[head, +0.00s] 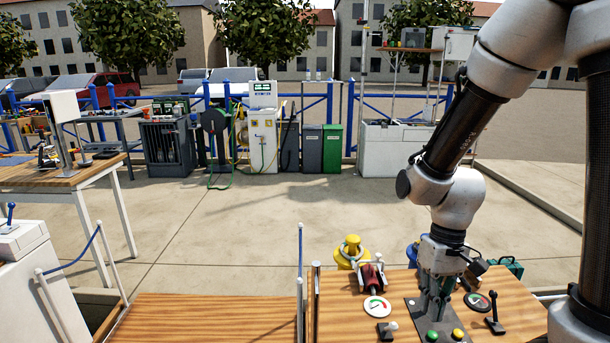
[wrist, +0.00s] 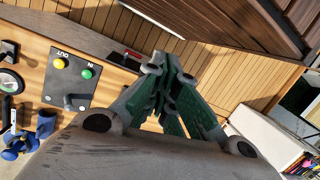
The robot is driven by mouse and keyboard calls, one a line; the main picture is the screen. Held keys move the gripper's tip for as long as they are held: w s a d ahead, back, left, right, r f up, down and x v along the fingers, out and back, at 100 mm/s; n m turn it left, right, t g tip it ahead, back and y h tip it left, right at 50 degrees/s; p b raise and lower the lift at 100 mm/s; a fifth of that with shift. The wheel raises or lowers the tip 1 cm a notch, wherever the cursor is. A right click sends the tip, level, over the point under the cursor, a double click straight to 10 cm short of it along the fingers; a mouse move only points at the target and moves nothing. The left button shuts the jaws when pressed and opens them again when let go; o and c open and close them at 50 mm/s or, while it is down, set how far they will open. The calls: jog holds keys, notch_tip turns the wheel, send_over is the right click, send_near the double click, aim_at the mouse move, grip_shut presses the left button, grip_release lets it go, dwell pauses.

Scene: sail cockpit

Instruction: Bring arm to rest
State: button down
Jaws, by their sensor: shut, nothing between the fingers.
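My arm comes down from the upper right in the head view, and my gripper (head: 434,308) points downward over the wooden console at the lower right. In the wrist view my gripper (wrist: 165,65) shows its green-padded fingers closed together, with nothing held between them. The dark control panel (head: 415,309) lies on the console below and around the gripper in the head view. It carries a green button (head: 432,336) and a yellow button (head: 457,334). In the wrist view the panel (wrist: 75,85), marked OUT and IN, lies left of the fingers. The gap between fingertips and console is hard to judge.
A red device (head: 372,278), a round gauge (head: 376,306) and a black lever (head: 494,315) stand on the console near the gripper. A yellow bollard-like object (head: 350,252) stands behind. Open paving (head: 230,230) lies beyond. A wooden bench (head: 60,175) stands at left.

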jog(key=s+d+r+t, duration=0.2)
jog(key=d+r, duration=0.1)
jog(key=r, duration=0.3)
jog(key=s+d+r+m+t, duration=0.1)
jog(key=s+d+r+t, duration=0.1)
jog(key=d+r, duration=0.2)
jog(key=s+d+r+m+t+h, duration=0.1)
jog(key=s+d+r+t, duration=0.1)
jog(key=r, duration=0.8)
jog(key=shift+d+r+t, duration=0.25)
jog(key=shift+d+t, duration=0.05)
jog(key=shift+d, duration=0.5)
